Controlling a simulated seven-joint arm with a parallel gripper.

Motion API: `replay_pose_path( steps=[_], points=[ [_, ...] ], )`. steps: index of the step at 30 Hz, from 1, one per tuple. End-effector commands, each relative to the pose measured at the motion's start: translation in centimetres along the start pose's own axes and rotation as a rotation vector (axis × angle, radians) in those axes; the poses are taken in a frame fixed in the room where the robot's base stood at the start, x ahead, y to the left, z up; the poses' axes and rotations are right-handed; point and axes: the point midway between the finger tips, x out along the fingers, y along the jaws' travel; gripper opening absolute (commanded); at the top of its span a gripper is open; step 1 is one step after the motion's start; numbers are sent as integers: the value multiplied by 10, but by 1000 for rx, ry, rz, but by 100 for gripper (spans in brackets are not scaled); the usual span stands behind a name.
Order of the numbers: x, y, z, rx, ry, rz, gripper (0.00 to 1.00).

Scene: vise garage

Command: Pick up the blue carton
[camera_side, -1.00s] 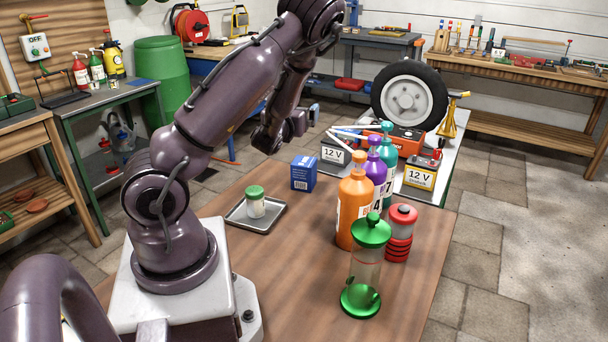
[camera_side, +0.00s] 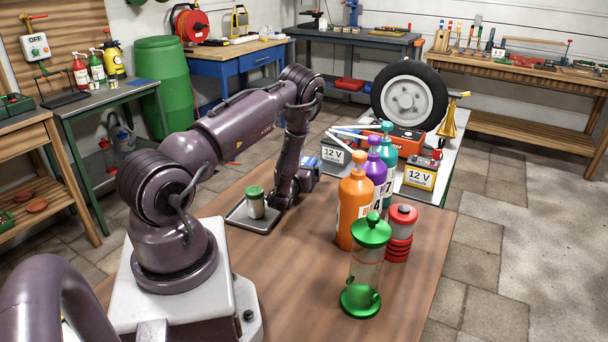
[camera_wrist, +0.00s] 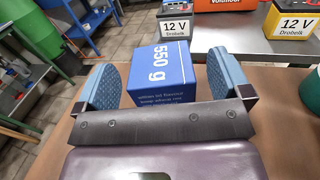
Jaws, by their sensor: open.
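The blue carton (camera_wrist: 163,75) stands on the table in the wrist view, with "550 g" and smaller white print on it. My gripper (camera_wrist: 160,85) is open, with one blue-padded finger on each side of the carton. In the side view my gripper (camera_side: 307,177) is low over the table, and my arm hides most of the carton there.
A grey tray (camera_side: 234,217) with a green-lidded jar (camera_side: 255,201) is close to my wrist. Orange (camera_side: 354,212), purple and teal bottles, a green-lidded container (camera_side: 366,265) and a red one (camera_side: 400,232) stand to the right. The table's front is clear.

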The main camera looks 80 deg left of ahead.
Motion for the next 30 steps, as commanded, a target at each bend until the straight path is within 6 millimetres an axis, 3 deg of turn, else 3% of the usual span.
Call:
replay_pose_path(
  steps=[4, 13, 22, 30],
  points=[
    [19, 1, 0, -1, -1, 2, 96],
    [24, 0, 0, 1, 1, 0, 93],
    [23, 0, 0, 1, 1, 0, 24],
    [24, 0, 3, 1, -5, 0, 23]
  ],
)
